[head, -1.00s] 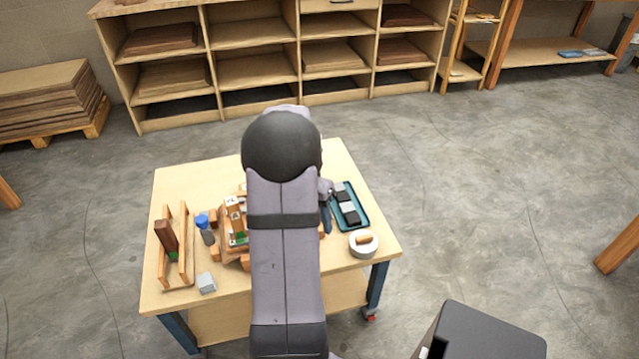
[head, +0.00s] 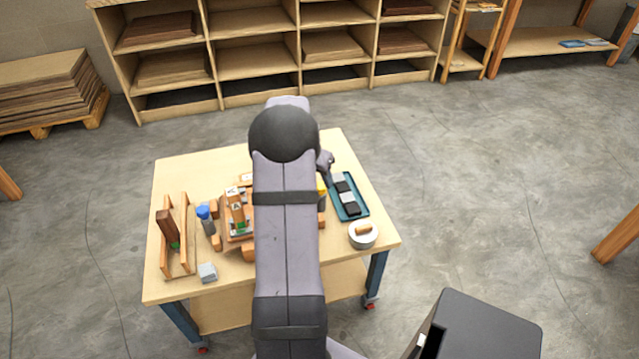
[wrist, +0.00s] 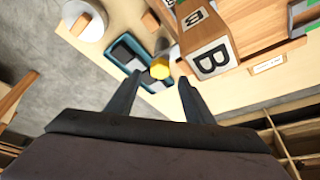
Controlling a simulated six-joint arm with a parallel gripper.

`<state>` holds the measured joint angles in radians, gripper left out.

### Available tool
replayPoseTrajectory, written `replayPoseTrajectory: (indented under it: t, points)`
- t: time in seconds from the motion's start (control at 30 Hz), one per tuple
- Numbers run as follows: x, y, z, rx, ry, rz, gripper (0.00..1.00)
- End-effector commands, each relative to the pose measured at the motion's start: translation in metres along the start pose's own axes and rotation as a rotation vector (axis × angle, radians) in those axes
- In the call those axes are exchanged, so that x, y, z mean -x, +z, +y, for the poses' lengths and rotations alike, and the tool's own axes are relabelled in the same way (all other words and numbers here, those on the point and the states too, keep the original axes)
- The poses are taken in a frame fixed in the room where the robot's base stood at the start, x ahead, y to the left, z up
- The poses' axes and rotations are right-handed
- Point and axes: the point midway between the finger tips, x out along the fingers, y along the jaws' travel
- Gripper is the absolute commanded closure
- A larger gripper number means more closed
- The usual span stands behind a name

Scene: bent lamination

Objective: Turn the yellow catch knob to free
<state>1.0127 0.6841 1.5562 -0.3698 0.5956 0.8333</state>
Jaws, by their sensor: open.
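The yellow catch knob (wrist: 159,70) shows in the wrist view, just beyond my gripper's fingertips and near the middle of the gap. In the head view a bit of yellow (head: 321,190) shows at the right edge of my arm. My gripper (wrist: 108,75) is open and empty, its two dark fingers apart on either side of the knob's line. They do not appear to touch it. A wooden block marked B (wrist: 210,57) stands right of the knob.
A teal tray (head: 363,212) with grey and black pieces lies right of the fixture. A blue-capped bottle (head: 205,219), a grey block (head: 207,272) and a wooden rack (head: 165,257) stand at left.

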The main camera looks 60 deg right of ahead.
Motion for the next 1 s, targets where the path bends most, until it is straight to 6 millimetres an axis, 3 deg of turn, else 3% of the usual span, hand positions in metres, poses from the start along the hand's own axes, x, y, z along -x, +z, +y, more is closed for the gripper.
replayPoseTrajectory:
  t: [0.33, 0.73, 0.9, 1.0]
  points:
    - [-0.040, 0.000, 0.000, -0.001, 0.001, -0.001, 0.53]
    - [-0.045, 0.000, 0.000, -0.001, 0.000, 0.000, 0.53]
    - [-0.045, 0.000, 0.000, -0.001, 0.000, 0.000, 0.93]
    - [-0.045, 0.000, 0.000, -0.001, 0.000, 0.000, 0.93]
